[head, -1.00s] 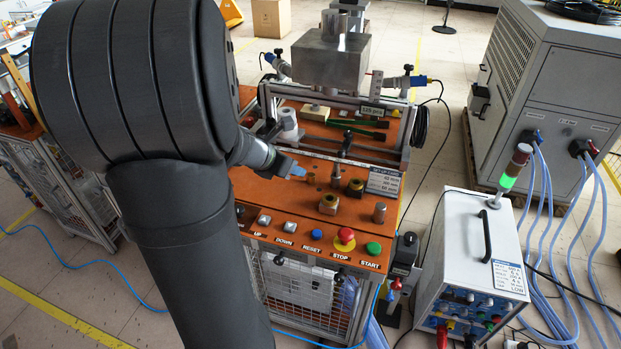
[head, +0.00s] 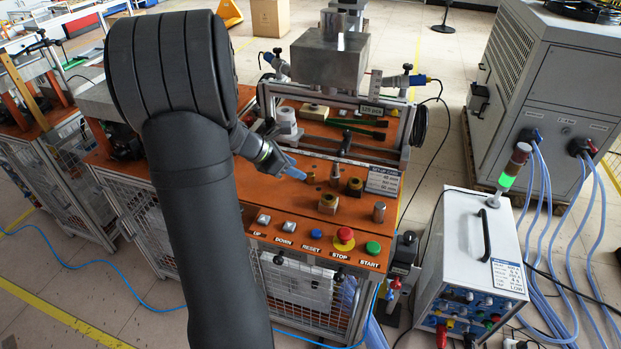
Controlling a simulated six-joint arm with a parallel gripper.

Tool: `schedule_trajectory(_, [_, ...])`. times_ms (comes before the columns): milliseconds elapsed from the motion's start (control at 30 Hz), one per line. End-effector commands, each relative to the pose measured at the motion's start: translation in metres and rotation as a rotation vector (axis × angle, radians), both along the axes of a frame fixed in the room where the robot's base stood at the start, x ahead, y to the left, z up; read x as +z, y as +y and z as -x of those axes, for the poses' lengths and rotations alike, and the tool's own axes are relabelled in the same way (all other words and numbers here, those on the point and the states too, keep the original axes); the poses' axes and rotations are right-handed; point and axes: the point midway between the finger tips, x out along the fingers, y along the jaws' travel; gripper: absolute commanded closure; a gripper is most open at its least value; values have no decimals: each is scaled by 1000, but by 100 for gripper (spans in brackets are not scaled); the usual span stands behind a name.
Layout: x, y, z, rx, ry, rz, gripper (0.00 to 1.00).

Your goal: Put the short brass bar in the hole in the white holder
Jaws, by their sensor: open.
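Several small metal parts stand on the orange bench top. A small brass cylinder (head: 311,177), which looks like the short brass bar, stands just right of my gripper's tips. My gripper (head: 299,174) is open, low over the bench and pointing right and down; the small view does not show whether it touches the brass piece. The white holder appears to be the pale round piece (head: 286,121) at the back left of the bench, behind my wrist. Its hole cannot be made out.
Two brass nut-like blocks (head: 328,203) and (head: 354,186), a grey post (head: 335,172) and a steel cylinder (head: 379,212) stand close to the right. A metal frame with a heavy block (head: 330,62) rises behind. Push buttons (head: 344,236) line the front edge.

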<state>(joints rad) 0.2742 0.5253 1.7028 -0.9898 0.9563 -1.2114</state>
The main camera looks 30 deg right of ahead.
Motion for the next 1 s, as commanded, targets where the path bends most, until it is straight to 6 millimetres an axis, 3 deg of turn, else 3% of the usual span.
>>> schedule_trajectory(700, [-53, -55, -5, 1, 1, -1, 53])
schedule_trajectory(933, [-54, -57, -5, 2, -1, 0, 53])
schedule_trajectory(1000, [-54, -57, -5, 2, -1, 0, 67])
